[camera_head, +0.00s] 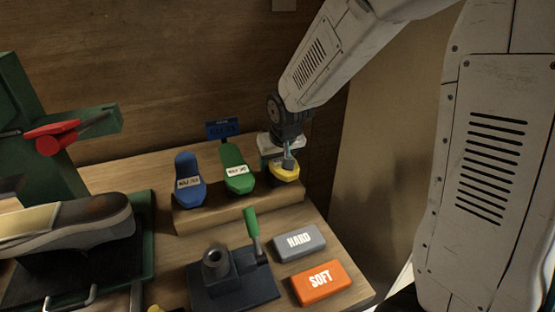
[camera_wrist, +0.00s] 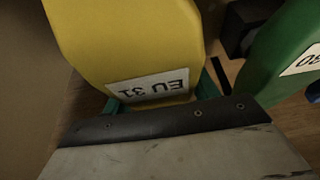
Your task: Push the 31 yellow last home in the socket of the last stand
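The yellow last (camera_head: 286,172) stands at the right end of a low wooden rack. In the wrist view the yellow last (camera_wrist: 125,40) fills the upper left, its "EU 31" label upside down. My gripper (camera_head: 284,155) is at the last from above and behind. In the wrist view its teal fingers (camera_wrist: 158,98) show at both sides of the last, close against it; their tips are mostly hidden. The dark last stand (camera_head: 235,288) is on the table in front, with a round upright socket (camera_head: 216,262) and a green-handled lever (camera_head: 252,224). The socket looks empty.
A green last (camera_head: 238,170) and a blue last (camera_head: 188,182) stand left of the yellow one on the wooden rack (camera_head: 235,212). A grey HARD block (camera_head: 299,242) and an orange SOFT block (camera_head: 322,283) lie right of the stand. A sneaker (camera_head: 70,228) is at left.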

